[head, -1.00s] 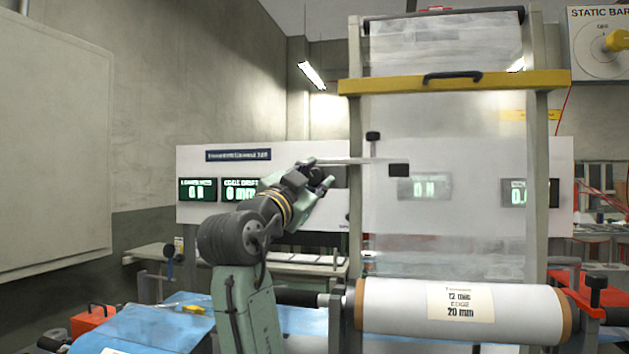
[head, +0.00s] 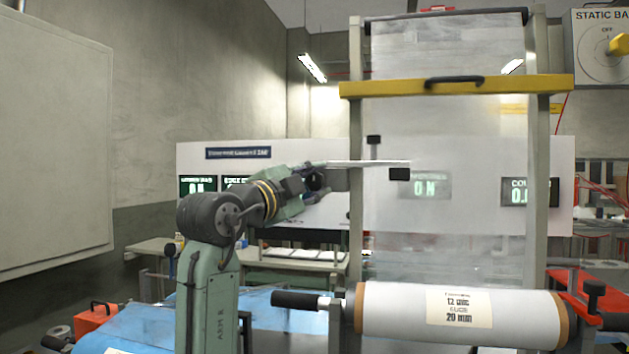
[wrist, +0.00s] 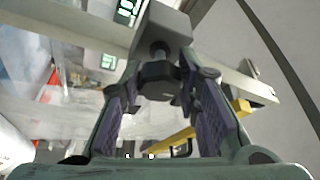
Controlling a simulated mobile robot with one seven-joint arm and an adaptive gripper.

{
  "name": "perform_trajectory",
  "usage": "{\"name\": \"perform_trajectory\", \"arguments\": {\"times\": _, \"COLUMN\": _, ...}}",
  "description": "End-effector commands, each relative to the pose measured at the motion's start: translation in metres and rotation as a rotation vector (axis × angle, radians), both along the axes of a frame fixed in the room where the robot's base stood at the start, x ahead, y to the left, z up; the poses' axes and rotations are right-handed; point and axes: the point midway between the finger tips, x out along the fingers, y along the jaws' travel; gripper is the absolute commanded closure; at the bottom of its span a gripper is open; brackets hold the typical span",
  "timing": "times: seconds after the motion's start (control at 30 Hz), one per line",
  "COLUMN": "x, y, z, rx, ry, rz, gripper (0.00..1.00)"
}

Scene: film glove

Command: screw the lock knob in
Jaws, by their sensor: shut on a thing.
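The lock knob (wrist: 158,82) is a dark, faceted knob in the wrist view, on a short stem below a grey block (wrist: 168,28). My gripper (wrist: 160,98) has its two fingers on either side of the knob and is shut on it. In the head view my gripper (head: 318,180) is at the left post of the film frame, by the left end of a thin pale bar (head: 365,163). The knob is hard to make out there, and how deep its thread sits cannot be seen.
Clear film (head: 440,130) hangs between two upright posts, with a yellow crossbar (head: 455,84) above and a labelled film roll (head: 395,310) below. A small black block (head: 399,174) is near the pale bar's right end. Display panels stand behind.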

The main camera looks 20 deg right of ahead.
Motion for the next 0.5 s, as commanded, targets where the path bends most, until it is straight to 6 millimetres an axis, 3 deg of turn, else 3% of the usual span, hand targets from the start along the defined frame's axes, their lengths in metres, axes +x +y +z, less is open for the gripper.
{"name": "perform_trajectory", "arguments": {"times": 0.37, "x": -0.0014, "y": -0.0013, "z": -0.0004, "rx": 0.005, "ry": -0.003, "rz": -0.003, "gripper": 0.98}}
{"name": "perform_trajectory", "arguments": {"times": 0.4, "x": -0.0014, "y": -0.0013, "z": -0.0004, "rx": 0.005, "ry": -0.003, "rz": -0.003, "gripper": 0.69}}
{"name": "perform_trajectory", "arguments": {"times": 0.5, "x": -0.0013, "y": -0.0013, "z": -0.0004, "rx": 0.005, "ry": -0.002, "rz": -0.004, "gripper": 0.62}}
